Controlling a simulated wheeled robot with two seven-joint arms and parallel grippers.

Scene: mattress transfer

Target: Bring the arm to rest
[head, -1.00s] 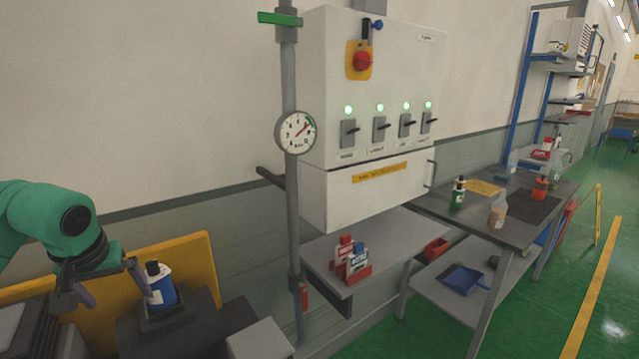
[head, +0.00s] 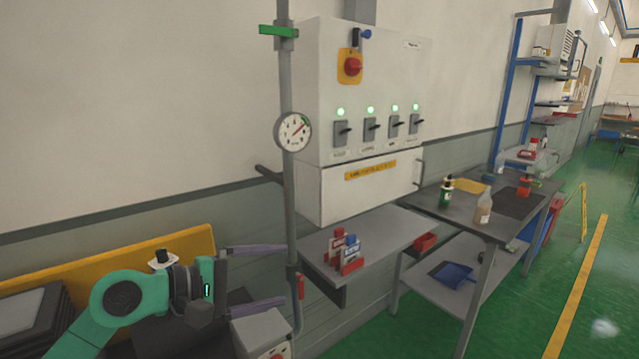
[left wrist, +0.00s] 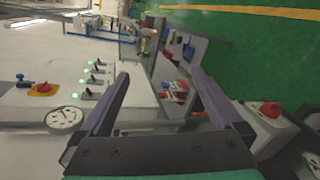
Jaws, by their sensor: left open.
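My left gripper (head: 286,274) is open and empty. It points right, with its two purple fingers spread one above the other, in front of the wall below the gauge and left of the grey shelf. In the left wrist view, its fingers (left wrist: 161,74) stand wide apart with nothing between them. My green left arm (head: 125,298) comes in from the lower left. My right gripper is in no view.
A white switch cabinet (head: 384,75) with green lights hangs on the wall. A pipe with a round gauge (head: 292,132) runs beside it. A grey shelf (head: 390,228) holds red and white items (head: 344,250). A dark bench (head: 500,213) carries bottles. A yellow panel (head: 70,272) stands at left.

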